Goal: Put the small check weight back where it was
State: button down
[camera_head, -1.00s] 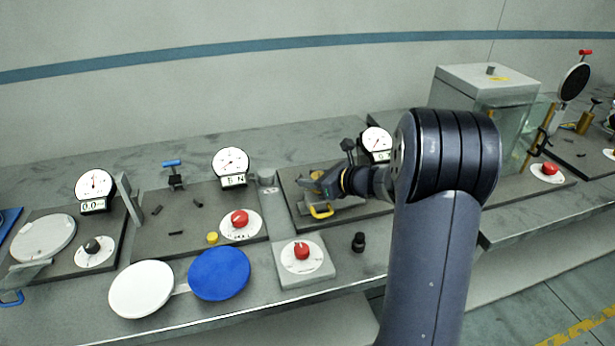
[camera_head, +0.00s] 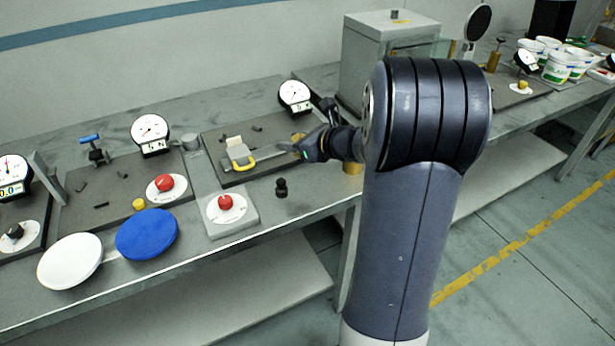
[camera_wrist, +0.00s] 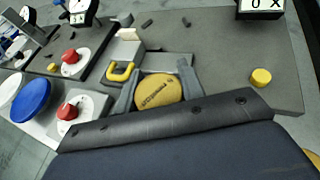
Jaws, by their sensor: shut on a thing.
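My gripper (camera_wrist: 157,92) is shut on a round brass-coloured piece with dark lettering, which looks like the small check weight (camera_wrist: 157,90). The two grey fingers lie on either side of it in the wrist view. In the head view my gripper (camera_head: 290,147) is over the right part of a dark plate (camera_head: 222,178), and the held piece cannot be made out there. The plate carries a yellow handle (camera_head: 241,160), a pale block (camera_head: 234,143) and a grey bar. I cannot tell whether the piece touches the plate.
A yellow button (camera_wrist: 261,77) is on the plate, at the right in the wrist view. A black knobbed piece (camera_head: 281,187) stands on the bench in front. A red knob on a grey box (camera_head: 225,203) is to its left. A dial (camera_head: 295,95) stands behind.

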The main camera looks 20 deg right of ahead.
aim_at(315, 178)
jog(key=s+d+r+m+t+h+b, duration=0.1)
jog(key=s+d+m+h, duration=0.1)
jog(key=s+d, duration=0.15)
jog(key=shift+m+h, duration=0.3)
jog(key=shift+h, duration=0.1)
jog(key=f, duration=0.3)
jog(key=f+b, duration=0.1)
jog(key=f, duration=0.2)
jog(key=f+b, duration=0.1)
jog(key=f, duration=0.2)
jog(key=shift+w+d+f, duration=0.2)
jog(key=shift+w+d, duration=0.05)
jog(key=shift+d, duration=0.15)
jog(key=shift+f+b, duration=0.15)
jog(key=shift+b, duration=0.15)
jog(key=c, duration=0.9)
grip_release()
jog(key=p+v, duration=0.1)
jog(key=v, duration=1.1)
